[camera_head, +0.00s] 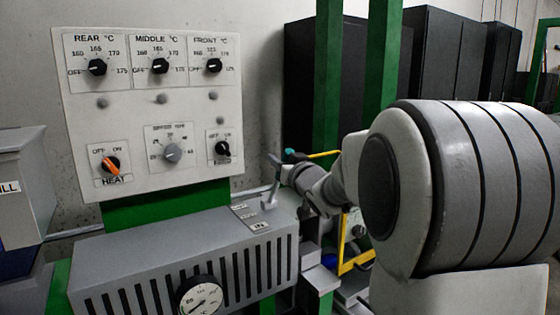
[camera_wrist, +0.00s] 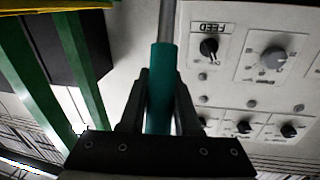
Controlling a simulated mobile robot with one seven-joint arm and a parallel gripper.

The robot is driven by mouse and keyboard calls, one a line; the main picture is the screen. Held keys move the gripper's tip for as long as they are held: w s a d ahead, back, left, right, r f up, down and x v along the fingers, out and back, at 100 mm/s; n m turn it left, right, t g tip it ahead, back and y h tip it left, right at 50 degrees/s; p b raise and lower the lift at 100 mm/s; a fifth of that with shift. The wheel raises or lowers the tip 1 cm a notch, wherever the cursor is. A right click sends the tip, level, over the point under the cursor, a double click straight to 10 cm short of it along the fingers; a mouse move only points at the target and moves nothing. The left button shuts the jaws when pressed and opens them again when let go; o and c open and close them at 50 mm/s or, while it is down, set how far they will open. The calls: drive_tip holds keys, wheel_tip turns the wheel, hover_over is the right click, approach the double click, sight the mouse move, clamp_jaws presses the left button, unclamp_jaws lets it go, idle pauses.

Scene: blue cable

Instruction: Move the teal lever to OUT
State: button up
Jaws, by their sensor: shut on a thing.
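The teal lever (camera_wrist: 161,65) has a teal grip on a grey rod, seen in the wrist view running up between the fingers. My gripper (camera_wrist: 163,82) is shut on the teal grip, one finger on each side. In the head view, only a small teal piece of the lever (camera_head: 290,155) shows beside my gripper (camera_head: 273,180), above the right end of the grey slotted box. Small labels (camera_head: 248,217) lie on the box top near the gripper; their text is too small to read, so the lever's setting cannot be told.
A white control panel (camera_head: 140,185) with black knobs, an orange HEAT switch (camera_head: 111,164) and a FEED knob (camera_head: 222,148) stands left of my gripper. The grey slotted box (camera_head: 130,255) carries a round gauge (camera_head: 200,298). Green posts (camera_head: 327,75) and a yellow frame (camera_head: 357,262) stand close by.

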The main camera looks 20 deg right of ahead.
clamp_jaws()
idle(1.0)
